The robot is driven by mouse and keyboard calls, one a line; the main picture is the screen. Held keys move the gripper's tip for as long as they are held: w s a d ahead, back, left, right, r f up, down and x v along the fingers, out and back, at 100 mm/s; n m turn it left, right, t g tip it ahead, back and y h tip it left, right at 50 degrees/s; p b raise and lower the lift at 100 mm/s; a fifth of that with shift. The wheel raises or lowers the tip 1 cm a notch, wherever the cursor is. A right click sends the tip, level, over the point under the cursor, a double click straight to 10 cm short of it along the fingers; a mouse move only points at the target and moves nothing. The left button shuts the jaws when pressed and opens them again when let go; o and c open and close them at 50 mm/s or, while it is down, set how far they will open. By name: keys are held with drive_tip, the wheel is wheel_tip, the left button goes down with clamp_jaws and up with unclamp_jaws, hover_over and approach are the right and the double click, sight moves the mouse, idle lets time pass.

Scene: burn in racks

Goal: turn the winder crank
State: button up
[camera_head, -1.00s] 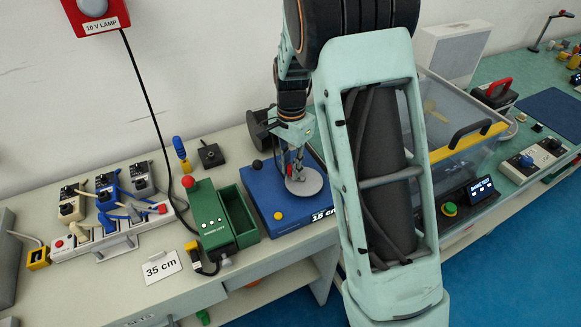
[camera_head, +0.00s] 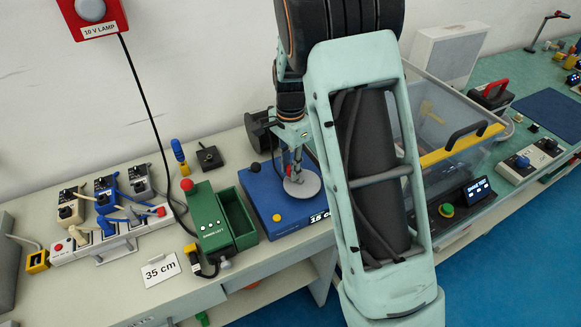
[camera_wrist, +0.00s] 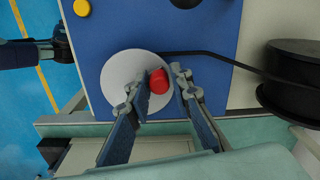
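The winder is a blue box (camera_head: 262,190) on the bench, with a pale grey round disc (camera_wrist: 112,72) on top. A red knob (camera_wrist: 158,81) stands off-centre on the disc in the wrist view; I take it for the crank handle. My gripper (camera_wrist: 161,84) has one finger on each side of the red knob. The fingers are close to it, and I cannot tell whether both touch it.
A black spool (camera_wrist: 295,95) with a dark strap lies beside the winder. A green device (camera_head: 209,222) stands left of it. A clear bin (camera_head: 450,105) with a yellow rim is on the right, behind my arm.

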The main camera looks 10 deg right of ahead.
drive_tip(key=shift+o, duration=1.3)
wheel_tip(320, 180, up, 12)
